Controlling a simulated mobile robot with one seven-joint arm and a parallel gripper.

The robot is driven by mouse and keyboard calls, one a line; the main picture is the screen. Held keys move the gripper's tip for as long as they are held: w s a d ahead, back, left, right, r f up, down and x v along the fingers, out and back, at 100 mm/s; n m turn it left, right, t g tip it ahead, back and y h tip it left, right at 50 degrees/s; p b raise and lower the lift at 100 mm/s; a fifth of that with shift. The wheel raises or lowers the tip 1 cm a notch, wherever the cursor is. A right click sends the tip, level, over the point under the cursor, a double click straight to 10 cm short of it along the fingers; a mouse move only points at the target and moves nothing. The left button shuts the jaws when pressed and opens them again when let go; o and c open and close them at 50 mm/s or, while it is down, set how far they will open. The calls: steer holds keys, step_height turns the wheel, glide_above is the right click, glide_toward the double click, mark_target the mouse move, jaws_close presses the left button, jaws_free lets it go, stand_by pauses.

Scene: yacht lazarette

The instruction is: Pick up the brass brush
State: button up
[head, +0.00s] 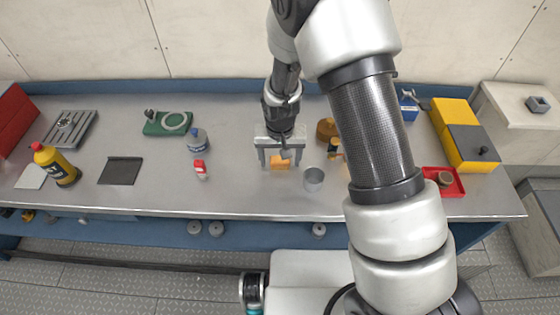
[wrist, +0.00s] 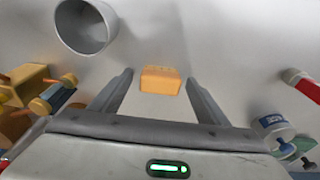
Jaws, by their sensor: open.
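A small orange-tan block (head: 280,163) lies on the steel bench top, near its front edge and about the middle of its length. It may be the brass brush, but no bristles show. In the wrist view the block (wrist: 160,81) sits centred between the fingertips, with a gap on either side. My gripper (head: 280,159) is open and empty, pointing down over the block; its fingers (wrist: 159,84) do not touch it. I cannot tell how far above the bench the fingertips are.
A grey metal cup (head: 313,179) stands close to the right of the gripper. Brown and yellow items (head: 326,130) stand behind it. A red-capped bottle (head: 200,169) and a blue-labelled jar (head: 197,140) are to the left. A red tray (head: 444,182) lies far right.

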steer(key=c, duration=1.1)
steer(key=shift+c, duration=0.2)
step_height(320, 180, up, 10)
steer(key=shift+r, duration=0.1)
